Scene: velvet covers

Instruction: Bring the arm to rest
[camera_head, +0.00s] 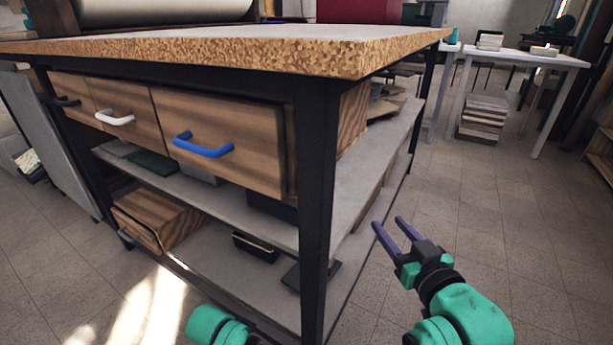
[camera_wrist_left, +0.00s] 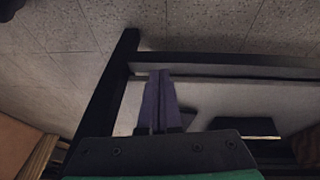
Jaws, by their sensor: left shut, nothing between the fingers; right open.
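My right gripper (camera_head: 390,232) is at the lower right of the head view, with its two purple fingers apart and empty. It is over the tiled floor, to the right of the workbench's near black leg. Of my left arm, only a green link shows at the bottom of the head view; its gripper is hidden there. In the left wrist view my left gripper (camera_wrist_left: 160,75) has its purple fingers together with nothing between them. The bench's dark frame (camera_wrist_left: 230,66) shows just beyond its fingertips; I cannot tell whether they touch.
A workbench (camera_head: 300,55) with wooden drawers fills the left and middle. The front drawer with a blue handle (camera_head: 203,146) sticks out somewhat. Its lower shelf (camera_head: 215,255) holds a wooden box (camera_head: 158,212). A white table (camera_head: 520,57) stands at the back right. Open floor (camera_head: 500,215) lies right.

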